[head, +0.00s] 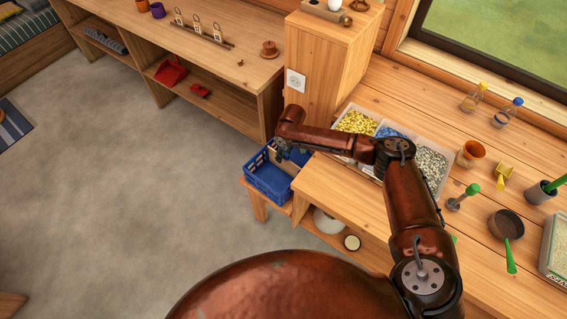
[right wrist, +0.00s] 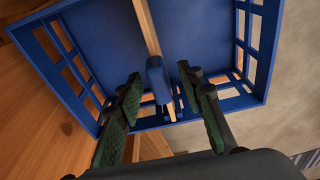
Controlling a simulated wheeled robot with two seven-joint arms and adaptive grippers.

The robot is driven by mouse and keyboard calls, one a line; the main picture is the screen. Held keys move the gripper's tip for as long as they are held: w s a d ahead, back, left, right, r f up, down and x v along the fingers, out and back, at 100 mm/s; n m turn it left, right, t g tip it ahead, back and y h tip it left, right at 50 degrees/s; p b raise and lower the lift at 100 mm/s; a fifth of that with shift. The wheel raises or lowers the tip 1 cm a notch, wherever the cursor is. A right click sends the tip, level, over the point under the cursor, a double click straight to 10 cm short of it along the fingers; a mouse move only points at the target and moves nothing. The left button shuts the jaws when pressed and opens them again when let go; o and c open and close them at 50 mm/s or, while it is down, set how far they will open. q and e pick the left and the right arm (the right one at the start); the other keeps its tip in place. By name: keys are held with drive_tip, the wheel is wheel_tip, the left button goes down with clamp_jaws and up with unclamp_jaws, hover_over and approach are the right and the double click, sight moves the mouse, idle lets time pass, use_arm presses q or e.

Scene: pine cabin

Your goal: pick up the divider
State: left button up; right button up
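The divider (right wrist: 150,28) is a thin light wood strip with a blue grip piece (right wrist: 157,78) on its edge. It stands across the inside of the blue crate (head: 268,182), whose slotted wall also shows in the right wrist view (right wrist: 40,58). My right gripper (head: 283,150) is over the crate's far end. In the right wrist view its fingers (right wrist: 160,80) are apart, one on each side of the blue grip piece, with a gap on both sides visible. In the head view my arm and gripper hide part of the divider. My left gripper is not in view.
The crate sits on a low wooden stand (head: 258,206) beside the workbench (head: 340,196) and a tall wooden cabinet (head: 318,75). A sorting tray (head: 447,149) with yellow, blue and grey pieces lies beneath my right arm. Open floor (head: 130,190) is to the left.

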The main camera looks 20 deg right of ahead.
drive_tip(key=shift+r, duration=0.1)
clamp_jaws()
idle(0.5)
